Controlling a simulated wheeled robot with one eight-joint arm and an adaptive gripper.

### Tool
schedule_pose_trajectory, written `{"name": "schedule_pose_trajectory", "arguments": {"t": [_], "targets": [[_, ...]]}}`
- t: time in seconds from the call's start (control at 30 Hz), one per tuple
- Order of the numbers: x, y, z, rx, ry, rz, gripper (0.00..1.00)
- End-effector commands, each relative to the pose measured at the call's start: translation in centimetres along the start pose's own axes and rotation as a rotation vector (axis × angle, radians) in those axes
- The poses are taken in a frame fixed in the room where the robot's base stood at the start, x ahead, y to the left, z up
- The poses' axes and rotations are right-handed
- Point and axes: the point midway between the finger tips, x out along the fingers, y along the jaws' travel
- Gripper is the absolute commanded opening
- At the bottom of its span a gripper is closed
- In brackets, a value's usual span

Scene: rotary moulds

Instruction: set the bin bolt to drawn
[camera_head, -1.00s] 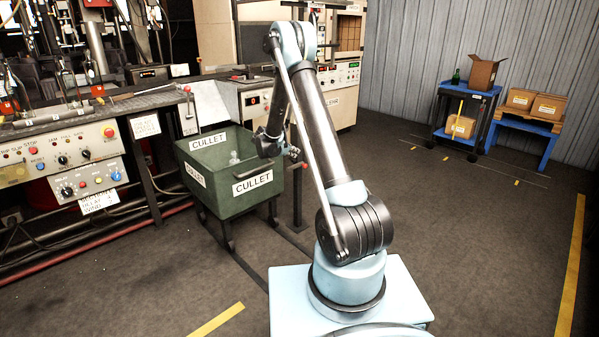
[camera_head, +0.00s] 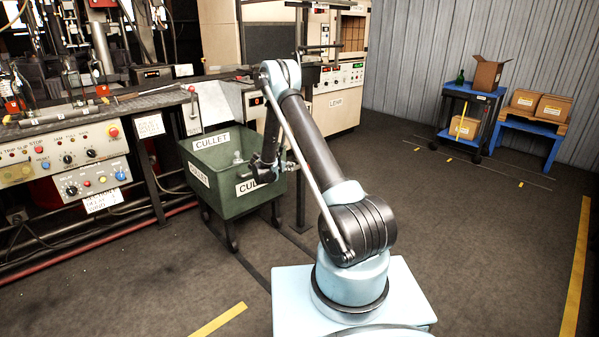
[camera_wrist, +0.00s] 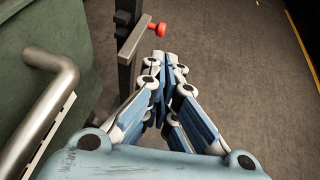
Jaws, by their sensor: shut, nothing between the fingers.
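In the wrist view a red knob (camera_wrist: 157,29) sits at the end of a flat grey bar (camera_wrist: 135,36), which joins a dark upright post (camera_wrist: 124,60); I take this for the bin bolt. My gripper (camera_wrist: 162,58) is shut and empty, its tips just below the knob in the picture. I cannot tell whether they touch it. The green cullet bin (camera_head: 212,155) stands to the left of the post (camera_head: 302,185) in the head view. My wrist covers part of its front label there, and I cannot make out the knob clearly.
A bent metal handle (camera_wrist: 45,112) runs along the bin side in the wrist view, left of my gripper. Control panels (camera_head: 65,150) and a machine bench line the left. A blue cart (camera_head: 470,115) stands far right. The floor between is clear.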

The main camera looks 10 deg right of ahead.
Motion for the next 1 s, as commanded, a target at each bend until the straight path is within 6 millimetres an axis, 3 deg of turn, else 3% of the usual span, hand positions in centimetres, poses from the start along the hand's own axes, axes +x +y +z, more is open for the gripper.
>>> {"name": "schedule_pose_trajectory", "arguments": {"t": [0.17, 0.7, 1.0], "targets": [[1.8, 0.0, 0.0, 0.002, 0.0, -0.001, 0.0], [11.0, 0.0, 0.0, 0.001, 0.0, -0.002, 0.0], [13.6, 0.0, 0.0, 0.001, 0.0, -0.001, 0.0]]}}
